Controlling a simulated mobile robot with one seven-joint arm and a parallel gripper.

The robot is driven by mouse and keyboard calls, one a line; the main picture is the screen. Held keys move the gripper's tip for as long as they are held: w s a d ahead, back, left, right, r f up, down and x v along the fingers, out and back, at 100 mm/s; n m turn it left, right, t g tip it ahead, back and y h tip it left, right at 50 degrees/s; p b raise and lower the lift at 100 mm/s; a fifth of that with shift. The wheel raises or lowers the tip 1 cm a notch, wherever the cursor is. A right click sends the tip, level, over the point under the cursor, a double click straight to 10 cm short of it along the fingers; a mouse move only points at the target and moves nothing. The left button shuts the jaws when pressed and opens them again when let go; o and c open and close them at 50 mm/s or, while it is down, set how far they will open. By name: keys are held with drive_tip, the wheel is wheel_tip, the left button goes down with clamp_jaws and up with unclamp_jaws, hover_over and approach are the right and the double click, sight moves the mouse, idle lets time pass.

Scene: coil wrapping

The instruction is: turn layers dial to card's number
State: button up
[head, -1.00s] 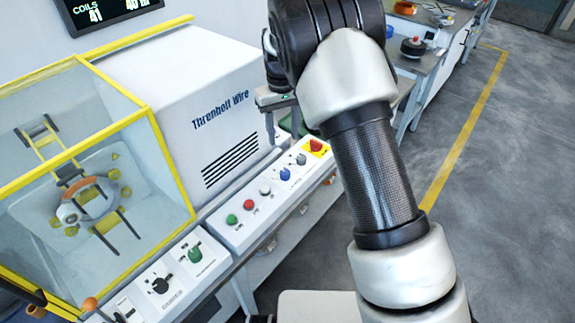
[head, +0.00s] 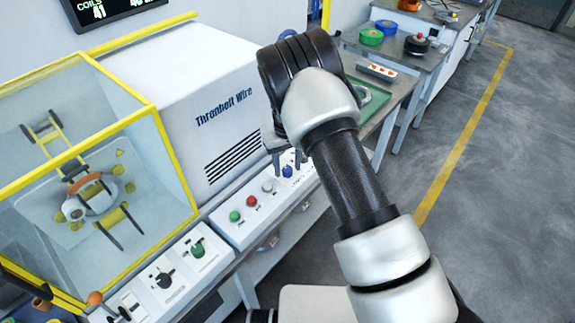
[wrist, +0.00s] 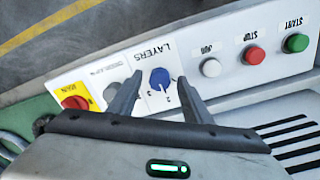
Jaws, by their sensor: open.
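The blue layers dial (wrist: 160,79) sits on a white plate marked LAYERS in the wrist view, with a white pointer mark and small numerals around it. In the head view the dial (head: 287,171) shows just below my gripper. My gripper (wrist: 156,84) is open, with one dark finger on each side of the dial in the wrist view. I cannot tell whether the fingers touch it. In the head view my gripper (head: 287,160) points down at the control panel. No card with a number is clearly in view.
On the panel beside the dial are a white jog button (wrist: 210,67), a red stop button (wrist: 255,56), a green start button (wrist: 296,43), a grey knob (wrist: 112,93) and a red knob on yellow (wrist: 75,102). A yellow-framed guard (head: 165,140) stands at left.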

drive_tip(key=shift+c, duration=0.3)
drive_tip(key=c, duration=1)
drive_tip(key=shift+m, duration=0.3)
drive_tip(key=shift+f+m+b, duration=0.1)
drive_tip(key=shift+m+b, duration=0.4)
drive_tip(key=shift+b, duration=0.15)
drive_tip(key=m+b, duration=0.1)
drive_tip(key=m, duration=0.2)
drive_tip(key=shift+m+b, duration=0.3)
drive_tip(key=shift+b, duration=0.1)
drive_tip(key=m+b, duration=0.1)
drive_tip(key=m, duration=0.2)
drive_tip(key=shift+a, duration=0.1)
drive_tip(key=shift+m+b, duration=0.35)
drive_tip(key=shift+m, duration=1.55)
